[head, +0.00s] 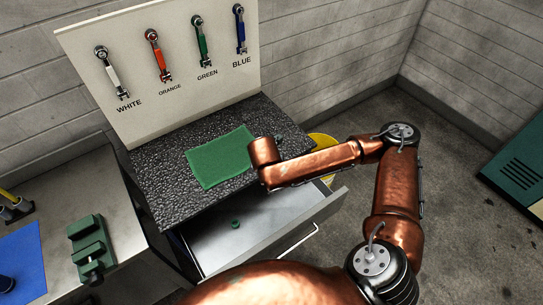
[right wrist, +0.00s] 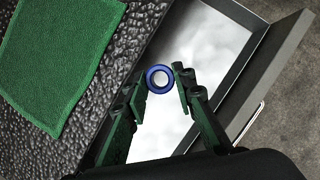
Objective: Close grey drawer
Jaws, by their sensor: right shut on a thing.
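The grey drawer (head: 225,248) stands open below the black speckled counter (head: 160,165) in the head view. Its front panel with a bar handle faces lower right. A small green ring (head: 235,224) lies in the drawer. The right wrist view shows the drawer's front panel (right wrist: 278,75) and bright inside. My right gripper (right wrist: 160,82) is shut on a blue ring (right wrist: 150,73), close to the counter edge and above the drawer opening. My right arm hides most of this gripper in the head view. My left gripper is not in view.
A green cloth (head: 218,158) lies on the counter. A white board (head: 180,75) with several wrenches stands behind. A yellow bin (head: 324,141) is partly hidden behind my arm. A lower bench (head: 60,180) at left holds a green fixture (head: 90,243).

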